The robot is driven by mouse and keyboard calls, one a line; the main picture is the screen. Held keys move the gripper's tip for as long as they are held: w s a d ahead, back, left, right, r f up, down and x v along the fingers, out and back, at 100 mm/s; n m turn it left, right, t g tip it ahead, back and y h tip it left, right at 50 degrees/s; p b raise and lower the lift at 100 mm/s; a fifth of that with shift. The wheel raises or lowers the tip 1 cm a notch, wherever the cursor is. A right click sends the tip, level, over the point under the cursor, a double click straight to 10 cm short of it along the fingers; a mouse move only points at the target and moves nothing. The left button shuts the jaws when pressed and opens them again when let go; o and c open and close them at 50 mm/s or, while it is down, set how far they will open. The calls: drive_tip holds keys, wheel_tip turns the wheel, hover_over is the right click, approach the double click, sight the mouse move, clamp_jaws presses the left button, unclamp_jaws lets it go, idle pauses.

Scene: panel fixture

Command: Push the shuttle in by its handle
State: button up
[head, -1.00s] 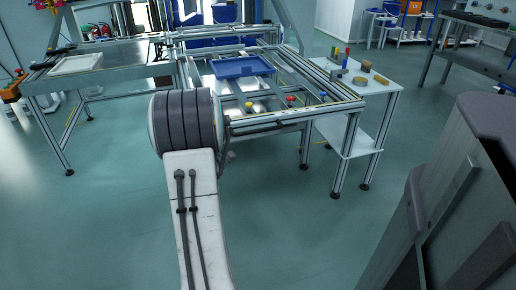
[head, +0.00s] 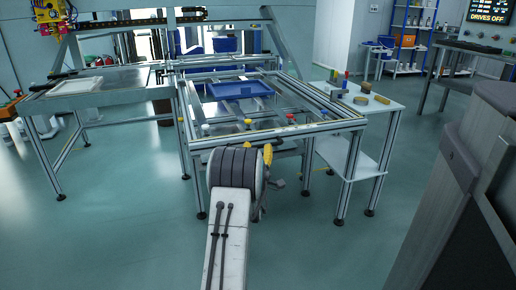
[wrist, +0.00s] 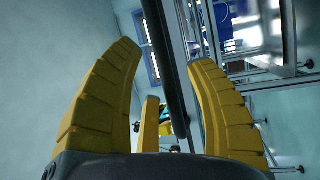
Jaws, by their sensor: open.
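The shuttle appears as a blue tray (head: 240,90) on rails inside the metal frame, in the head view. In the head view my gripper (head: 266,154) is at the frame's near edge, mostly hidden behind my arm. The handle is largely hidden there too.
The metal frame (head: 300,131) has posts near my arm. A white side table (head: 375,103) with small blocks and rings stands to its right. A bench with a white tray (head: 77,87) is at the left. The floor in front is clear.

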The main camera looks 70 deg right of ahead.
drive_tip(key=shift+b+x, duration=0.3)
drive_tip(key=shift+x, duration=1.35)
drive_tip(key=shift+o, duration=0.2)
clamp_jaws()
